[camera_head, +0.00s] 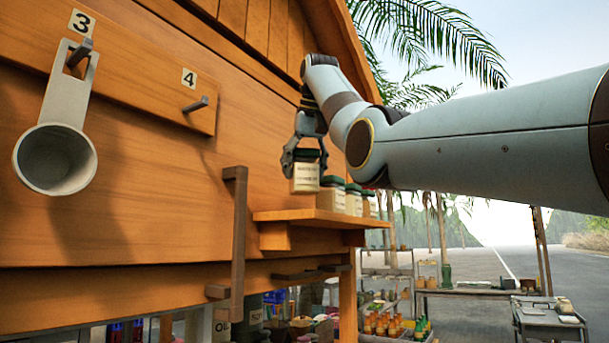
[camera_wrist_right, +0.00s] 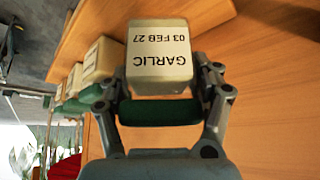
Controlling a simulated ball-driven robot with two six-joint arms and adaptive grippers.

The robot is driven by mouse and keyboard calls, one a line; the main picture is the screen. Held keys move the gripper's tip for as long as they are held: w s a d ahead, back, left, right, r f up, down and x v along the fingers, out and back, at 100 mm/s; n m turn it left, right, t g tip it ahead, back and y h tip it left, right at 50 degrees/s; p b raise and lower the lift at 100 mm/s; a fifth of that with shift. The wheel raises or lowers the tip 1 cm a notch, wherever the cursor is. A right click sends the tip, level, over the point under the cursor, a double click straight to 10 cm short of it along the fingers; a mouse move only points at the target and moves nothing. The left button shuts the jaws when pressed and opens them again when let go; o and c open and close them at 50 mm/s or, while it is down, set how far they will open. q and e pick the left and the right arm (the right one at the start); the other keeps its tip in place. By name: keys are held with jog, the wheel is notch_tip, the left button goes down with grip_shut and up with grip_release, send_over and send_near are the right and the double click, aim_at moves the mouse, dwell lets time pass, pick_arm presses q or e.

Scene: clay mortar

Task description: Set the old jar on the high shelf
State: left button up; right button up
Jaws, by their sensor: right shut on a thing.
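My right gripper (camera_head: 305,155) is shut on a jar (camera_head: 305,178) with a dark green lid, gripped at its top. In the right wrist view the jar (camera_wrist_right: 158,50) is labelled "GARLIC 03 FEB 27", seen upside down, with the green lid toward my gripper (camera_wrist_right: 160,95). The jar is upright in the head view, a little above the wooden shelf (camera_head: 300,215) on the hut wall, near the shelf's left part. The shelf shows beyond the jar in the wrist view (camera_wrist_right: 118,18). My left gripper is not in view.
Similar green-lidded jars (camera_head: 331,198) stand on the shelf just right of the held jar. A brown handle bar (camera_head: 238,235) is on the wall left of the shelf. A scoop (camera_head: 60,140) hangs on hook 3; hook 4 (camera_head: 196,104) is empty. Stocked racks (camera_head: 385,305) stand below.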

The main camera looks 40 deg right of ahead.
aim_at(304, 195)
notch_tip(304, 195, down, 3)
jog(key=shift+w+r, duration=0.1)
jog(key=shift+d+f, duration=0.1)
jog(key=shift+f, duration=0.45)
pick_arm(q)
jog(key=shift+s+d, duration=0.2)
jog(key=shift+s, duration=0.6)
pick_arm(e)
jog(key=o, duration=0.9)
jog(key=shift+f, duration=0.15)
jog(key=o, duration=0.6)
jog(key=shift+c, duration=0.2)
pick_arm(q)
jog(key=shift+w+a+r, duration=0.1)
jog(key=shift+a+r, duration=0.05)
